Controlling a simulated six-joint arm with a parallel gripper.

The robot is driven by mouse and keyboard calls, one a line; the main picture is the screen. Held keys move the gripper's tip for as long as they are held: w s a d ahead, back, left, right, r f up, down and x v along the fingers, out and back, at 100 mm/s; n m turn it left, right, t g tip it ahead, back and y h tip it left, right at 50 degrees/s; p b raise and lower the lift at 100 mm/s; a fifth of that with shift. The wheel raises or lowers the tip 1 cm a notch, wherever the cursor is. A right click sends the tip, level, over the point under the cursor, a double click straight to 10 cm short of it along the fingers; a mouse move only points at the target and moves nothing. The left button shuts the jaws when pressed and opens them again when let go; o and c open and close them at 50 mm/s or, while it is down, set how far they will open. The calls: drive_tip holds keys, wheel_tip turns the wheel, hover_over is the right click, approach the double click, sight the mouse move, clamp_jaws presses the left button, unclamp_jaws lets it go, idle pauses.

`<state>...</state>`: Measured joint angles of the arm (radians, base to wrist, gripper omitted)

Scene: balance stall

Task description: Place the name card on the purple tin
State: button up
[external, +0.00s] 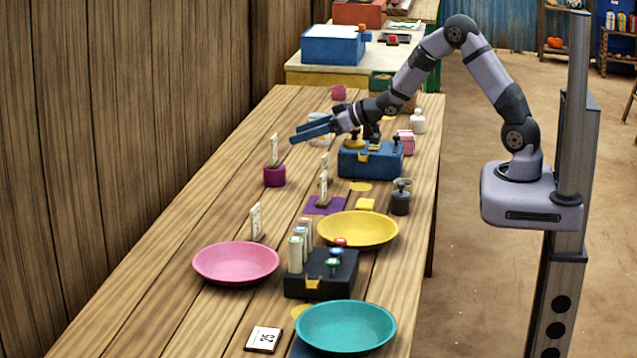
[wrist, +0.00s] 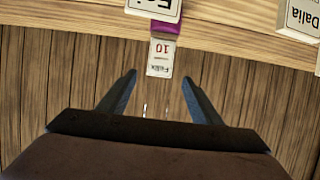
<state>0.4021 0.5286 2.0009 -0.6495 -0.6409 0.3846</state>
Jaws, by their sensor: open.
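The purple tin (external: 275,177) stands on the table near the plank wall. A white name card (external: 274,150) stands upright on top of it in the external view. My gripper (external: 308,132) is open and empty, above and to the right of that card in the picture, apart from it. In the wrist view my open fingers (wrist: 160,78) point toward a card (wrist: 160,58) reading "Felix" and 10, upside down, next to a purple edge (wrist: 165,27), probably the tin. The card is not between the fingers. Another card (wrist: 153,8) is cut off at the top.
Other cards stand at a purple mat (external: 323,206) and by the pink plate (external: 236,263); one card (external: 264,340) lies flat in front. A yellow plate (external: 357,230), teal plate (external: 346,328), dark block with tubes (external: 320,274) and blue scale (external: 370,162) occupy the table.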

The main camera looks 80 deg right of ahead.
drive_tip(key=shift+v, duration=2.8)
